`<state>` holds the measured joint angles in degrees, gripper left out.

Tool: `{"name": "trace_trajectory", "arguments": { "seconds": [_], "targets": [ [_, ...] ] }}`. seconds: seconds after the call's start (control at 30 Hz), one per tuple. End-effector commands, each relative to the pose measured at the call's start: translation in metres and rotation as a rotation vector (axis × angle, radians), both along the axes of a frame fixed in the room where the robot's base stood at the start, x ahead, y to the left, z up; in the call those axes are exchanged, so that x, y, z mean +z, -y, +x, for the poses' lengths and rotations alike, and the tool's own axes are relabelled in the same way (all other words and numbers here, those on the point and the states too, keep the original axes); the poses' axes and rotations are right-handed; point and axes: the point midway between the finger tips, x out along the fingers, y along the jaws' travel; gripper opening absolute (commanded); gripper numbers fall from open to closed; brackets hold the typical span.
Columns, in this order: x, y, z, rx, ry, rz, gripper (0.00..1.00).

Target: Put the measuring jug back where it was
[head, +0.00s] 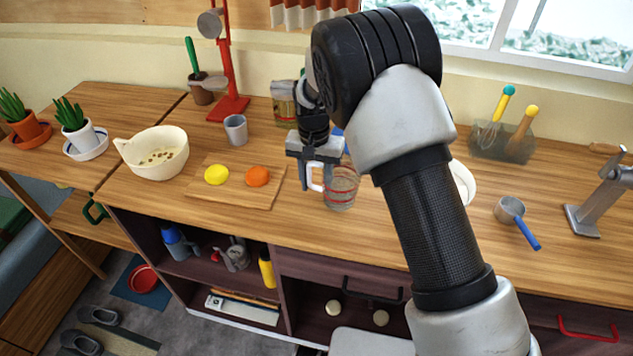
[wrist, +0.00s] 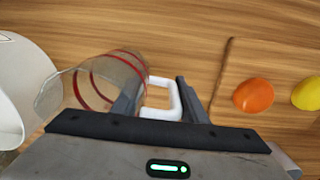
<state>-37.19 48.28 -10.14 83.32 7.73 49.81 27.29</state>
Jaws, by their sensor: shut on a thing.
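The measuring jug (head: 342,188) is clear with red rings and a white handle. It is at the middle of the wooden counter (head: 240,225), just right of the cutting board. In the wrist view the jug (wrist: 112,80) lies left of the fingers, its white handle (wrist: 163,98) between them. My gripper (head: 314,180) points down and is shut on the handle; its fingers also show in the wrist view (wrist: 163,100). I cannot tell whether the jug's base touches the counter.
A cutting board (head: 230,197) with a yellow and an orange fruit is left of the jug. A white bowl (wrist: 15,95) is close on its other side. A colander (head: 155,165), grey cup (head: 236,130) and saucepan (head: 510,210) stand farther off. The front counter strip is clear.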

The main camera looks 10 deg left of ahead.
Motion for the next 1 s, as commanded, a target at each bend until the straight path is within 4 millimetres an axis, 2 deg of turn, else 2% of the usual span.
{"name": "trace_trajectory", "arguments": {
  "seconds": [0.03,0.07,0.17,0.43,0.57,0.67,1.0],
  "targets": [
    [-0.003,0.000,0.000,0.000,0.000,0.000,0.05],
    [-0.003,0.000,0.000,0.000,0.000,0.000,0.41],
    [-0.002,0.000,0.000,0.000,0.000,0.000,0.58],
    [-0.002,0.000,0.000,0.000,0.000,0.000,0.58],
    [0.005,0.000,0.000,0.000,0.001,0.001,0.58],
    [0.020,-0.001,0.001,0.001,0.003,0.002,0.58],
    [0.092,-0.003,0.000,0.000,0.003,0.002,0.58]
  ]
}}
